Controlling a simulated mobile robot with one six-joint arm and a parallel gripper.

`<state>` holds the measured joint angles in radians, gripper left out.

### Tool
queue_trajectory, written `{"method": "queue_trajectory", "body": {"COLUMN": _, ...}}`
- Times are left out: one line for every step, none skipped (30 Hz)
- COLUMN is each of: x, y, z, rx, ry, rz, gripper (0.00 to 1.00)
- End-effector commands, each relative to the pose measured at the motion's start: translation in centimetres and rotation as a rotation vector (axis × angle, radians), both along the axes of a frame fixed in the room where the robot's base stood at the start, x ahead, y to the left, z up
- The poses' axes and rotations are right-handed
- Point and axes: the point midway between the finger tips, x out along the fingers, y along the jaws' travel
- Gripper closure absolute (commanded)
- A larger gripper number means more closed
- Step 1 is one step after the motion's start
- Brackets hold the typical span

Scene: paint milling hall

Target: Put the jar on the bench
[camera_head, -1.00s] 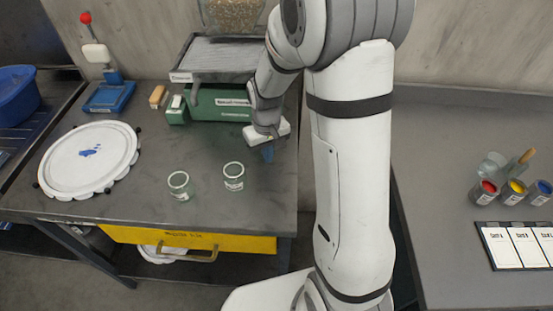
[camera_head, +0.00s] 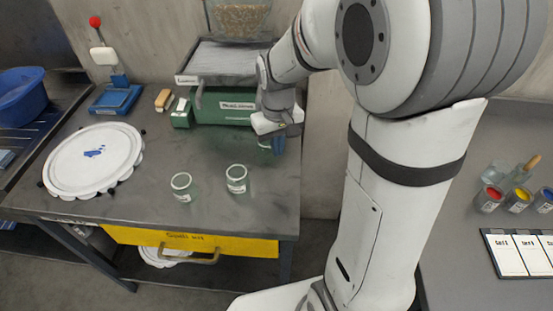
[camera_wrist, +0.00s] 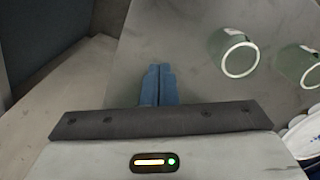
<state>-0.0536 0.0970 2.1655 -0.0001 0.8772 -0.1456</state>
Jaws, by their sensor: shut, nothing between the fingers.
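Two small clear greenish glass jars with white labels stand upright on the dark bench (camera_head: 150,215). The left jar (camera_head: 183,187) and the right jar (camera_head: 236,179) are a short way apart near the front edge. My gripper (camera_head: 272,145) is behind and to the right of the right jar, apart from it, near the bench's right side. In the wrist view its blue fingers (camera_wrist: 159,85) are together with nothing between them. One jar (camera_wrist: 236,54) shows to the right of the fingers, and the other jar (camera_wrist: 298,66) is farther right. I cannot tell which jar is meant.
A green machine (camera_head: 222,106) with a grey tray top stands behind my gripper. A white round lid (camera_head: 93,160) lies at the left. A yellow drawer (camera_head: 190,240) is under the bench. Paint cups (camera_head: 518,200) and cards (camera_head: 520,252) lie on the right-hand counter.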

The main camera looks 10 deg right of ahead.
Motion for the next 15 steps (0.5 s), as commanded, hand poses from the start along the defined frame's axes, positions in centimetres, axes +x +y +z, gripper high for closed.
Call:
{"method": "queue_trajectory", "body": {"x": 0.0, "y": 0.0, "z": 0.6, "rx": 0.000, "ry": -0.001, "rz": 0.000, "gripper": 1.00}}
{"method": "queue_trajectory", "body": {"x": 0.0, "y": 0.0, "z": 0.9, "rx": 0.000, "ry": -0.001, "rz": 0.000, "gripper": 1.00}}
{"method": "queue_trajectory", "body": {"x": 0.0, "y": 0.0, "z": 1.3, "rx": 0.000, "ry": -0.001, "rz": 0.000, "gripper": 1.00}}
{"method": "queue_trajectory", "body": {"x": 0.0, "y": 0.0, "z": 1.5, "rx": 0.000, "ry": 0.000, "rz": 0.001, "gripper": 1.00}}
{"method": "queue_trajectory", "body": {"x": 0.0, "y": -0.1, "z": 1.7, "rx": 0.000, "ry": 0.001, "rz": 0.002, "gripper": 1.00}}
{"method": "queue_trajectory", "body": {"x": 0.0, "y": -0.1, "z": 2.0, "rx": 0.000, "ry": 0.002, "rz": 0.008, "gripper": 1.00}}
{"method": "queue_trajectory", "body": {"x": 0.0, "y": -0.3, "z": 2.2, "rx": -0.001, "ry": 0.003, "rz": 0.014, "gripper": 1.00}}
{"method": "queue_trajectory", "body": {"x": -0.1, "y": -0.4, "z": 2.4, "rx": 0.000, "ry": 0.003, "rz": 0.022, "gripper": 1.00}}
{"method": "queue_trajectory", "body": {"x": -0.1, "y": -0.5, "z": 2.5, "rx": 0.000, "ry": 0.004, "rz": 0.032, "gripper": 1.00}}
{"method": "queue_trajectory", "body": {"x": -0.1, "y": -0.7, "z": 2.5, "rx": 0.000, "ry": 0.006, "rz": 0.041, "gripper": 1.00}}
{"method": "queue_trajectory", "body": {"x": -0.1, "y": -0.8, "z": 2.4, "rx": 0.000, "ry": 0.006, "rz": 0.048, "gripper": 1.00}}
{"method": "queue_trajectory", "body": {"x": -0.1, "y": -0.8, "z": 2.1, "rx": 0.000, "ry": 0.004, "rz": 0.053, "gripper": 1.00}}
{"method": "queue_trajectory", "body": {"x": -0.1, "y": -0.8, "z": 1.8, "rx": 0.000, "ry": 0.004, "rz": 0.055, "gripper": 1.00}}
{"method": "queue_trajectory", "body": {"x": -0.1, "y": -0.8, "z": 1.5, "rx": 0.000, "ry": 0.004, "rz": 0.056, "gripper": 1.00}}
{"method": "queue_trajectory", "body": {"x": -0.1, "y": -0.8, "z": 1.1, "rx": 0.000, "ry": 0.005, "rz": 0.056, "gripper": 1.00}}
